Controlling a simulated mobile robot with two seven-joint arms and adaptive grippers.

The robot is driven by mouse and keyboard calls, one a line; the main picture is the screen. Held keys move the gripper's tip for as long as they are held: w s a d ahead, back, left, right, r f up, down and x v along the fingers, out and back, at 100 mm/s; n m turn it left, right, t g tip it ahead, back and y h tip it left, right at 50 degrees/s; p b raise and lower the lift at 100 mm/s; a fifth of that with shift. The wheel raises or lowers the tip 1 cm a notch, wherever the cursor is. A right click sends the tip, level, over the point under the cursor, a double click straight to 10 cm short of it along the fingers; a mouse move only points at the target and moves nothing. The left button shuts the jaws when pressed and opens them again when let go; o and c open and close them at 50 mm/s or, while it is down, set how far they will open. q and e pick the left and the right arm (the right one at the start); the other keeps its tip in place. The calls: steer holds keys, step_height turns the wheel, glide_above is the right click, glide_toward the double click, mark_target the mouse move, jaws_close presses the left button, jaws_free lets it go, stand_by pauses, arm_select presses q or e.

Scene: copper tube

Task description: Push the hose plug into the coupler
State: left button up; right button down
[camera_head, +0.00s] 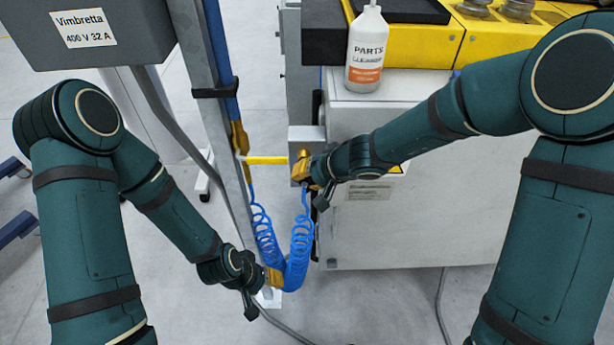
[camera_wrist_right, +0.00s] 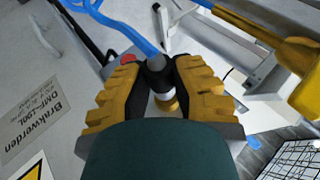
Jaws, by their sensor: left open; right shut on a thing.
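My right gripper (camera_head: 306,170) is beside the grey cabinet. In the right wrist view its ribbed yellow fingers (camera_wrist_right: 163,92) are shut on the black hose plug (camera_wrist_right: 155,68), which has a pale, brass-coloured end (camera_wrist_right: 165,103). The blue hose (camera_wrist_right: 122,24) runs from the plug; its coils (camera_head: 300,245) hang below in the head view. My left gripper (camera_head: 272,279) is open at the bottom of the hose loop, close to the coils; whether it touches them is unclear. I cannot clearly pick out the coupler. A yellow bar (camera_head: 267,160) runs between the post and my right gripper.
The grey post (camera_head: 213,110) carries a blue pipe with a brass-coloured fitting (camera_head: 239,138). A grey electrical box (camera_head: 95,35) is at upper left. A white bottle (camera_head: 367,50) stands on the cabinet (camera_head: 400,230). A cable (camera_head: 440,300) lies on the open floor.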

steer(key=shift+w, duration=0.8)
stand_by(0.8)
steer(key=c, duration=0.9)
jaws_free()
steer(key=shift+o, duration=0.2)
steer(key=v, duration=1.2)
steer(key=s+d+f+g+h, duration=0.1)
steer(key=s+f, duration=0.3)
steer(key=f, duration=0.5)
steer(key=s+f+g+h, duration=0.1)
steer(key=s+f, duration=0.4)
steer(key=f, duration=0.4)
steer(key=s+d+f+g+h, duration=0.1)
steer(key=s+f, duration=0.4)
steer(key=f, duration=0.5)
steer(key=shift+d, duration=0.35)
